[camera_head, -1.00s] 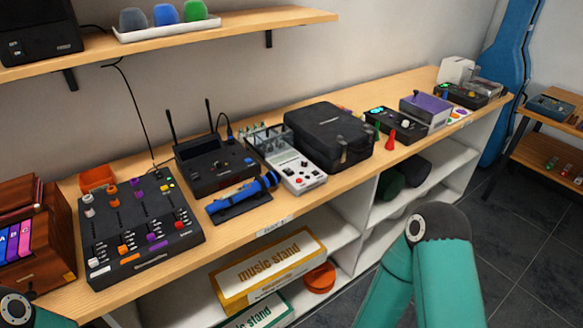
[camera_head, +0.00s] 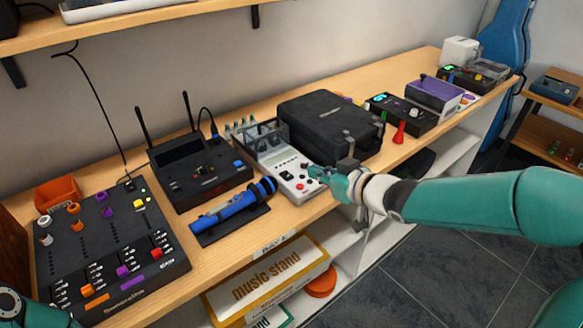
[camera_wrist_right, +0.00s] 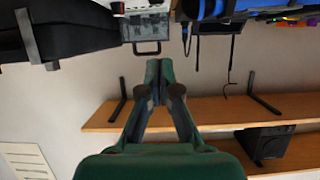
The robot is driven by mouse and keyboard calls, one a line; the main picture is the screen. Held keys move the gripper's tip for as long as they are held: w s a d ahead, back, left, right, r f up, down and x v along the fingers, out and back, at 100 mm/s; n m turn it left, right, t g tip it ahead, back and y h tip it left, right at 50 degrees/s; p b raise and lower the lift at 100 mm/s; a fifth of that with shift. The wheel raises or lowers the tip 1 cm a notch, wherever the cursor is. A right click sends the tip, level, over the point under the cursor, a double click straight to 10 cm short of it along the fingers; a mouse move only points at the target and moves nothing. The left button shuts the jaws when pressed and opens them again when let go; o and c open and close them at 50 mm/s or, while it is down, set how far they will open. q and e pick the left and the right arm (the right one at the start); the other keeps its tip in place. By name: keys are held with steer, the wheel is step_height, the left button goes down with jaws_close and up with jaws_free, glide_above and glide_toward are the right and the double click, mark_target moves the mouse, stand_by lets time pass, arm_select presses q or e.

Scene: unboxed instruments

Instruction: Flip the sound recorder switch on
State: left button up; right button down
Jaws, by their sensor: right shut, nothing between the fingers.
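A light grey device with a small display, red buttons and a clear-lidded compartment, seemingly the sound recorder (camera_head: 283,161), stands on the wooden bench left of a black case. My right gripper (camera_head: 315,172) is at its near right side, close to its button end; I cannot tell whether it touches. In the right wrist view the gripper (camera_wrist_right: 160,66) is shut and empty, with the device's clear compartment (camera_wrist_right: 147,33) beyond the tips at the top. The switch is too small to make out. My left gripper is out of view; only part of its arm shows at bottom left.
The black case (camera_head: 330,125) stands close right of the device. A blue cylinder (camera_head: 232,205) on a dark stand and a black receiver with antennas (camera_head: 205,180) are to its left. A mixer (camera_head: 110,245) is farther left. A wall shelf (camera_head: 130,20) hangs above.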

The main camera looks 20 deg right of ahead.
steer(key=shift+w+r, duration=0.15)
steer(key=shift+r, duration=0.3)
glide_above(294, 182)
step_height(294, 182, down, 4)
steer(key=shift+a+r, duration=0.15)
steer(key=shift+r, duration=0.1)
step_height(294, 182, down, 3)
steer(key=shift+f, duration=0.65)
